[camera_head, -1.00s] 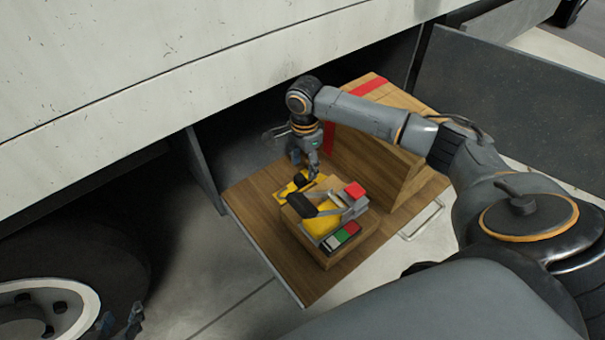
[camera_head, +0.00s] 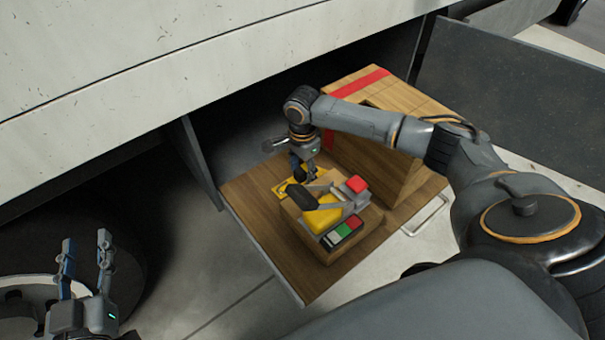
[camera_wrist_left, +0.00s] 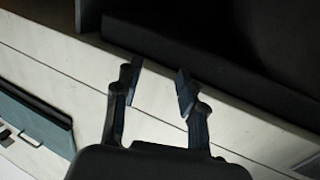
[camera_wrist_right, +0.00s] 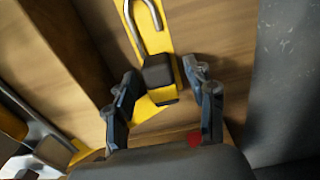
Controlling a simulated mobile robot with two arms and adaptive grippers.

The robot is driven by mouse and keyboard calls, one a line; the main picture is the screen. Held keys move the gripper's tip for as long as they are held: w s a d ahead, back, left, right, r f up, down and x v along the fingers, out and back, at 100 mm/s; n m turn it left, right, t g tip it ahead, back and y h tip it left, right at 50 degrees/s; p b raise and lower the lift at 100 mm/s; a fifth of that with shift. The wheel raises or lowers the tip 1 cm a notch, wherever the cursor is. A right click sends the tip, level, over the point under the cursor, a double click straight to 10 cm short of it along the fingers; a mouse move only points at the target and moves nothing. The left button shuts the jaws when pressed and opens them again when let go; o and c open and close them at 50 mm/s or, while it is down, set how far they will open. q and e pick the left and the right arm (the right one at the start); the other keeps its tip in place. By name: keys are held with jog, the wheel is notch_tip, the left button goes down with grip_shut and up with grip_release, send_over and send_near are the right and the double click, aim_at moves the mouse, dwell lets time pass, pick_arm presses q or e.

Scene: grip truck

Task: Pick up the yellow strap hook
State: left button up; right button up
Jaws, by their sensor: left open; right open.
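The yellow strap hook lies on the wooden tray floor. In the right wrist view its yellow strap (camera_wrist_right: 152,25) carries a metal hook (camera_wrist_right: 133,30) and a black block (camera_wrist_right: 157,70). In the head view a bit of the yellow strap (camera_head: 285,187) shows beside my right gripper (camera_head: 306,172). My right gripper is open, with the strap and black block between and just beyond its fingertips (camera_wrist_right: 165,90); contact cannot be told. My left gripper (camera_head: 86,250) is open and empty at the lower left, away from the tray; its fingers also show in the left wrist view (camera_wrist_left: 158,88).
A wooden box with a yellow and grey device (camera_head: 322,217) stands on the tray (camera_head: 245,205). A taller wooden crate (camera_head: 400,165) with red tape is behind right. The truck's pale side panel (camera_head: 180,60) hangs above. A truck wheel (camera_head: 25,300) is at lower left.

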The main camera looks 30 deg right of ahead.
grip_shut()
jog(key=shift+r, duration=0.15)
